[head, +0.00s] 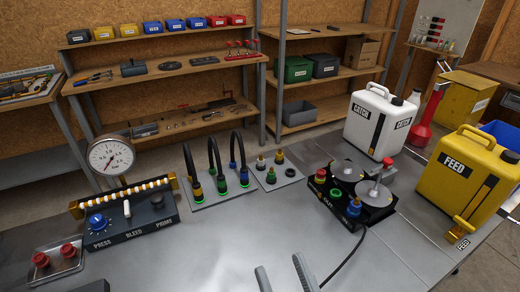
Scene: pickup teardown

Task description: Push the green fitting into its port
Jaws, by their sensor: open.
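My gripper (281,262) shows at the bottom of the head view, its two fingers apart with nothing between them. It is over the near part of the metal table, apart from the fittings. A small green fitting (270,177) stands on a small grey plate (293,180) at mid-table. A black hose with a green end (221,186) stands on the grey plate (208,205) to its left, between a yellow-ended and a blue-ended hose. The black pump unit (348,212) to the right has a green part (336,194) on its front edge. I cannot tell which part is the task's fitting or port.
A control box (125,225) with a gauge (110,157) and a tray of red knobs (58,262) stand left. A white CATCH can (375,125) and a yellow FEED can (455,180) stand right. A black cable (350,255) crosses the table. The near middle is clear.

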